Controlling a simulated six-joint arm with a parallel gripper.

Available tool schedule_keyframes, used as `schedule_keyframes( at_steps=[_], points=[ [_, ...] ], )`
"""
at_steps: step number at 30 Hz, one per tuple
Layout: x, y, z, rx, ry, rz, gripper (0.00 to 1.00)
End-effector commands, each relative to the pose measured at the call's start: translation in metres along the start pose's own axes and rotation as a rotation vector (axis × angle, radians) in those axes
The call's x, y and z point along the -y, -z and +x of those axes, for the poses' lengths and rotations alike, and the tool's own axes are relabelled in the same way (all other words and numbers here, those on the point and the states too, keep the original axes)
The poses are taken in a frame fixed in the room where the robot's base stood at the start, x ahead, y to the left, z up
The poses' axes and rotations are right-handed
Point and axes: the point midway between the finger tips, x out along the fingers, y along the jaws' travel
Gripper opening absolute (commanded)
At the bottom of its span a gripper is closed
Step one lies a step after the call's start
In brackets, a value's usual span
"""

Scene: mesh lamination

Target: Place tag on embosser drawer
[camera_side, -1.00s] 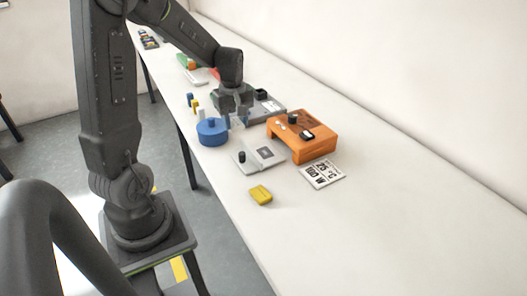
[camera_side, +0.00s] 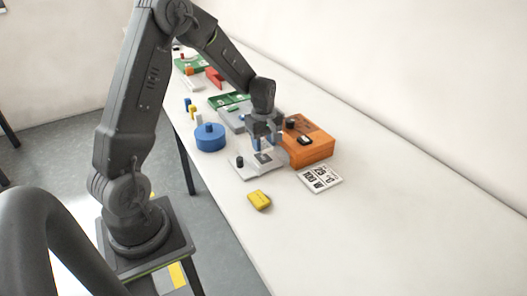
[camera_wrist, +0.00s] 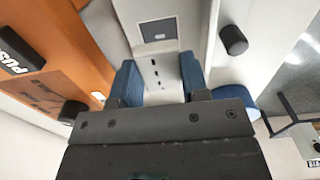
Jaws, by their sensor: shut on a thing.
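My gripper (camera_side: 264,145) is over the light grey drawer plate (camera_side: 243,172), beside the orange embosser (camera_side: 318,152). In the wrist view the blue fingers (camera_wrist: 160,82) are shut on a pale grey tag (camera_wrist: 167,70) with small dark holes. The drawer plate (camera_wrist: 198,20) lies below, with a dark-framed grey rectangle (camera_wrist: 158,30) just beyond the tag. The plate's black knob (camera_side: 239,161) also shows to the right in the wrist view (camera_wrist: 233,40). I cannot tell whether the tag touches the plate.
A blue round container (camera_side: 210,139) stands left of the plate. A yellow block (camera_side: 259,200) and a printed white card (camera_side: 320,178) lie nearer the camera. A grey device with a green top (camera_side: 230,101) is behind. The table's front right is clear.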

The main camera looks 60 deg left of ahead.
Motion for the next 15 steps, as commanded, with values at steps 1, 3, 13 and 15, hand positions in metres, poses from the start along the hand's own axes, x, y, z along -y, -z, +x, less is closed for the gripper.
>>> schedule_keyframes(
  at_steps=[1,3,13,15],
  points=[
    [0.001,-0.001,0.009,0.003,0.006,0.0,0.19],
    [0.002,-0.001,0.02,0.003,0.006,0.0,0.19],
    [0.001,0.0,0.035,0.001,0.001,0.0,0.19],
    [0.001,0.0,0.035,0.001,0.001,0.0,0.19]
  ],
)
